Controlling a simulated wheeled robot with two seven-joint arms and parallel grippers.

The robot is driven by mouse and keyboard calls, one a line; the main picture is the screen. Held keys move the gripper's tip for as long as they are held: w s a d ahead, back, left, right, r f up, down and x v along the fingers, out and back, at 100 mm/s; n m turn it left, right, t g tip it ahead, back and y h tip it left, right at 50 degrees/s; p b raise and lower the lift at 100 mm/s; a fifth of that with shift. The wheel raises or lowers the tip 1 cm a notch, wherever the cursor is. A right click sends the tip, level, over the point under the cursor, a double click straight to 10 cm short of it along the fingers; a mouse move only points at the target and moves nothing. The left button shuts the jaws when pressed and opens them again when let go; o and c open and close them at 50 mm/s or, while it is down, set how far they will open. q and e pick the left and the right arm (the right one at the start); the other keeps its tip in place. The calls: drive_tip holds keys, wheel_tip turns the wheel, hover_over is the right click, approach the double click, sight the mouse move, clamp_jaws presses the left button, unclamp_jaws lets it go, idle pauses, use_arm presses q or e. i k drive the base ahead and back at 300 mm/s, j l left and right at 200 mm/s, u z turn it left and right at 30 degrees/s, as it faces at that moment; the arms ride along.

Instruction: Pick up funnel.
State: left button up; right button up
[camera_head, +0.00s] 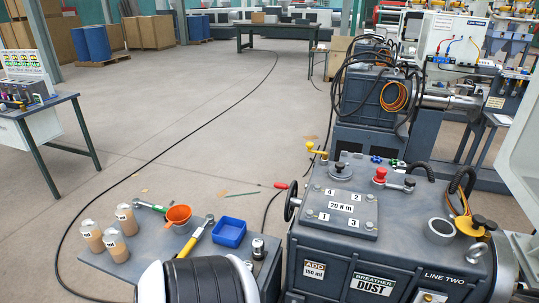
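The orange funnel (178,214) sits on the low grey table (112,262) at the lower left.
Several labelled bottles (110,243) stand left of the funnel. A large grey gearbox (345,240) stands right of the table. A black and white rounded body covers the table's front.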

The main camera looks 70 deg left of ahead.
sight(179, 214)
drive_tip(key=u, duration=2.95)
drive_tip(key=z, duration=2.05)
drive_tip(key=u, duration=2)
drive_tip(key=j+z, duration=0.1)
drive_tip(key=j, duration=1.4)
drive_tip(key=k, duration=0.05)
